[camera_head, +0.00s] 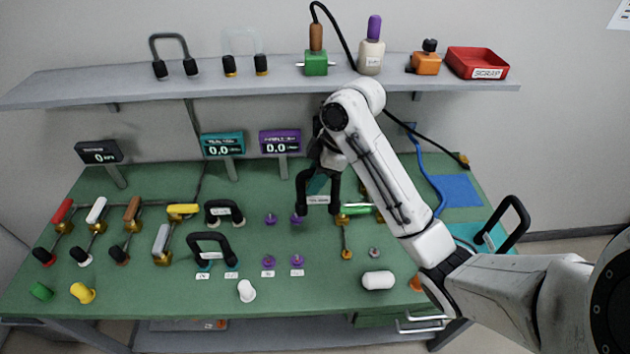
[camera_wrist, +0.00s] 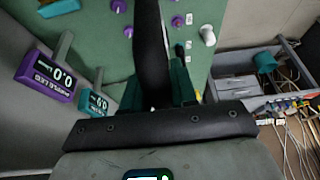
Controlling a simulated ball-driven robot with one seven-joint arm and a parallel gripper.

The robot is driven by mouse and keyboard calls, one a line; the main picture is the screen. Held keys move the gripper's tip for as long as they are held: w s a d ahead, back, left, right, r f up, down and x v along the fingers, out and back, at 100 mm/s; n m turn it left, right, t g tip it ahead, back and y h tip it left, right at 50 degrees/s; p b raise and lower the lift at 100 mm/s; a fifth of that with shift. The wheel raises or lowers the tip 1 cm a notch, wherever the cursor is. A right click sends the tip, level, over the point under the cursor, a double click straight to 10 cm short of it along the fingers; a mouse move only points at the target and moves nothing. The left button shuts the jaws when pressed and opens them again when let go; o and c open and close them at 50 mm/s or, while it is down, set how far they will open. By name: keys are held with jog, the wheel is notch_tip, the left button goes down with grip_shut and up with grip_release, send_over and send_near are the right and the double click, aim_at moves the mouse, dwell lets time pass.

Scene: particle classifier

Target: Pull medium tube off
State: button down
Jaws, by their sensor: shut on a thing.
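A black U-shaped tube with a pale label (camera_head: 318,200) hangs in my gripper (camera_head: 319,184) over the back middle of the green bench, its two legs pointing down. My gripper is shut on it. Its left end is just above or in front of a purple fitting (camera_head: 297,218) in the head view; I cannot tell if they touch. Its right end is near a brass-ended green part (camera_head: 358,209). In the wrist view the black tube (camera_wrist: 152,48) runs up between my dark teal fingers (camera_wrist: 157,90), and its far part is cut off.
More purple fittings (camera_head: 269,261) stand to the left and front. Two black U-shaped tubes (camera_head: 222,210) (camera_head: 210,247) stand further left. Purple (camera_head: 280,141) and teal (camera_head: 222,145) displays stand behind. A shelf (camera_head: 270,88) runs above. A white capsule (camera_head: 378,280) lies at the front.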

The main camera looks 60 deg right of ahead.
jog(key=shift+r, duration=1.3)
jog(key=shift+r, duration=1.5)
